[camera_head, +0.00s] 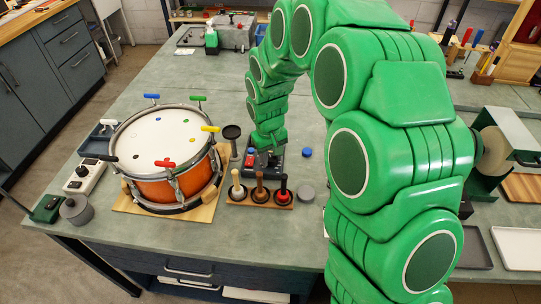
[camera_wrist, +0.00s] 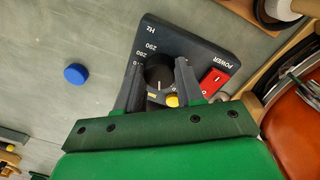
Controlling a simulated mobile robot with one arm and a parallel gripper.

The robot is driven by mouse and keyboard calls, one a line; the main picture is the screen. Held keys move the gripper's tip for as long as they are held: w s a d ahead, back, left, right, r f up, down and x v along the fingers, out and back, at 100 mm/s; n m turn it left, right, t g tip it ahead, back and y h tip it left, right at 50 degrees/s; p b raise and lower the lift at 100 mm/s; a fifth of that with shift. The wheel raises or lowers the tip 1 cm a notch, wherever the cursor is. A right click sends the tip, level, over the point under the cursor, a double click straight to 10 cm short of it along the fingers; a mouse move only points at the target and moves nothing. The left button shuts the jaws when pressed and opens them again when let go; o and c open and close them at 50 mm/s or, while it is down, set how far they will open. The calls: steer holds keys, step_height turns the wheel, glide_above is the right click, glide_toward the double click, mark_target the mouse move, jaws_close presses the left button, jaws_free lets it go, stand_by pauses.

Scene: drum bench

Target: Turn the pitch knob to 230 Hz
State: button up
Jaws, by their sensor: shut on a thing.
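The dark round pitch knob (camera_wrist: 159,75) has a light pointer line. My gripper (camera_wrist: 157,72) is shut on the knob, one finger on each side. The fingers hide part of the scale, so I cannot read the exact setting.
A blue disc (camera_wrist: 75,74) lies on the bench beside the box. The orange drum (camera_head: 165,150) with coloured lugs stands to the left. The bench behind is largely clear.

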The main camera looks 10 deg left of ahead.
mark_target(270, 159)
steer(key=shift+d+n, duration=0.1)
steer(key=shift+n, duration=2.1)
steer(key=o, duration=1)
steer(key=shift+o, duration=0.2)
step_height(270, 159, up, 7)
steer(key=shift+s+r, duration=0.1)
steer(key=shift+s, duration=0.05)
steer(key=shift+s+r, duration=0.1)
steer(key=shift+r, duration=0.2)
